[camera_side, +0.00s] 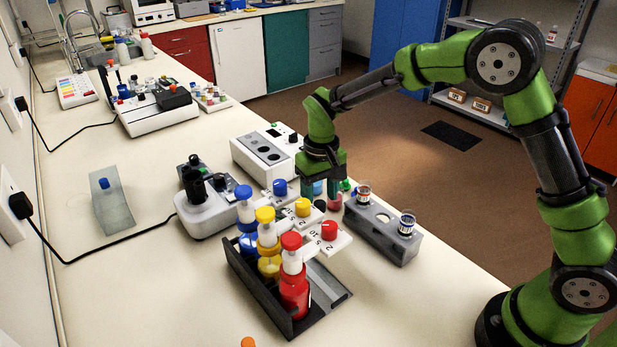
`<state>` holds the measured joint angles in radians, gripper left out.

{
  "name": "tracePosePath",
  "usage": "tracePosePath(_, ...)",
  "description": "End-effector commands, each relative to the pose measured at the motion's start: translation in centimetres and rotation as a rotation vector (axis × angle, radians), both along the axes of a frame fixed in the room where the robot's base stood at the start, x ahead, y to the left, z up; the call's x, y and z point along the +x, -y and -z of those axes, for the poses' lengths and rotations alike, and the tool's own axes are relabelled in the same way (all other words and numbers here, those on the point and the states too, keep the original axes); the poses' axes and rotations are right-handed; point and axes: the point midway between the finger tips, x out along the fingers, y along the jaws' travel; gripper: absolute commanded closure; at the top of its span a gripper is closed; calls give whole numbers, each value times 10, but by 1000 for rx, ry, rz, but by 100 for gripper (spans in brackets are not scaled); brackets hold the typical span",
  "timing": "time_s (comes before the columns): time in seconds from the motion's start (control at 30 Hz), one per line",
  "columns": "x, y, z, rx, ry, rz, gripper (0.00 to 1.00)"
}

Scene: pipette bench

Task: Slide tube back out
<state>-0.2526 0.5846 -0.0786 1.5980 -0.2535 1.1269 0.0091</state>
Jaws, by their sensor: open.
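My gripper (320,190) points down over the bench, open, left of a grey rack. A blue item and a pinkish-red one (335,202) show at its fingers; I cannot tell whether either is a tube or touches a finger. The grey rack (372,233) has round holes in its top. One small tube (364,191) stands in its far hole and another tube (407,221) in its near hole. The middle hole looks empty.
A dark holder (262,285) with blue, yellow and red dispenser bottles stands just in front, near my gripper. A white block device (262,152) and a white instrument with black parts (203,213) stand behind and left.

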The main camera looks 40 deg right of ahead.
Motion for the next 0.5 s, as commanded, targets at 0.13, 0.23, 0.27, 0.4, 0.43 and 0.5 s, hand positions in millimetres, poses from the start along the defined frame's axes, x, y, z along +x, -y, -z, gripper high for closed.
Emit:
tracePosePath(0.13,0,0,13,1,0,0,45)
tracePosePath(0.23,0,0,16,1,0,0,45)
tracePosePath(0.27,0,0,17,1,0,0,45)
tracePosePath(0.4,0,0,17,1,1,0,45)
tracePosePath(0.43,0,0,17,1,1,0,45)
tracePosePath(0.5,0,0,17,1,0,0,48)
